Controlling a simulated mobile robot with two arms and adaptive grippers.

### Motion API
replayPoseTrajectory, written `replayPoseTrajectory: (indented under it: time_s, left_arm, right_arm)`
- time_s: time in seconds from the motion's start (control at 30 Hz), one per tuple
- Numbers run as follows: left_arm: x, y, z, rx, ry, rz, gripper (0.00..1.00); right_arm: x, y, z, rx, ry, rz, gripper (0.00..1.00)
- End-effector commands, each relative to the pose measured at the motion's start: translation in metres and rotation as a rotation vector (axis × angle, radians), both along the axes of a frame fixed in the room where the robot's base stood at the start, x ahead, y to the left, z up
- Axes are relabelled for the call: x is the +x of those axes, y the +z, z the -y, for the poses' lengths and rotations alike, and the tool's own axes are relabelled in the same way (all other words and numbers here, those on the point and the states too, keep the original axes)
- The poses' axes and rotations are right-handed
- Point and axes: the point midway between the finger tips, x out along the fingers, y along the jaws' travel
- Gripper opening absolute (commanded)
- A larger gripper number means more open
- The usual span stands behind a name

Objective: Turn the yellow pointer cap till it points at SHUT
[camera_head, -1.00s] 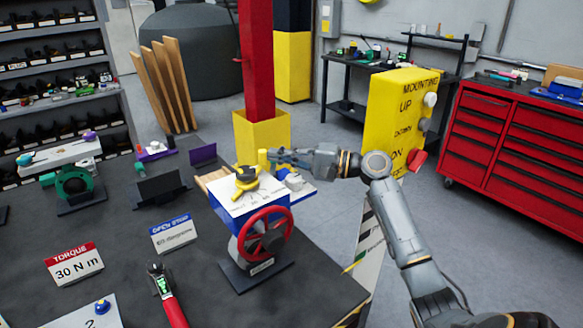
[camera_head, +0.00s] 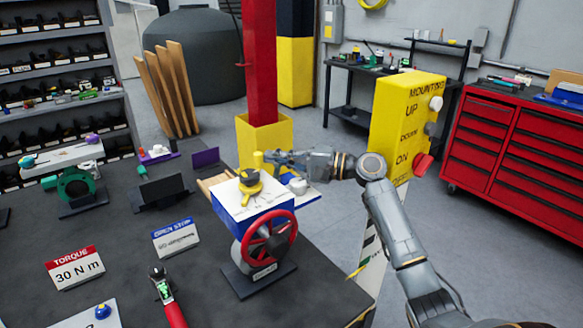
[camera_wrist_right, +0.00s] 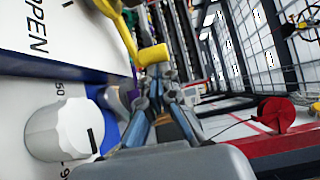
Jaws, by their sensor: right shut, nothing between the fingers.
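The yellow pointer cap (camera_head: 249,184) sits on the white-topped blue actuator box (camera_head: 236,212). A yellow post (camera_head: 258,161) stands up at its far side. In the right wrist view a yellow arm with a rounded end (camera_wrist_right: 152,55) reaches to the fingertips. The word OPEN shows on the white dial plate (camera_wrist_right: 50,25); I cannot read SHUT or tell exactly where the pointer aims. My right gripper (camera_head: 270,157) is shut and empty, just right of the yellow post, close to or touching it. It also shows in the right wrist view (camera_wrist_right: 158,78). My left gripper is out of view.
A red handwheel (camera_head: 293,228) is on the actuator's front. A white knob (camera_head: 298,186) sits beside the box, near my right gripper. A red post (camera_head: 257,70) rises behind.

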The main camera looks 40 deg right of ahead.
Motion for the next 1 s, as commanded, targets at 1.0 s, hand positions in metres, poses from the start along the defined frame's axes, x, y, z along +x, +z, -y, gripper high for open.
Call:
replayPoseTrajectory:
  time_s: [1.0]
  left_arm:
    - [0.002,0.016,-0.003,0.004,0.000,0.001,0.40]
  right_arm:
    - [0.000,0.116,0.000,-0.001,0.000,0.002,0.00]
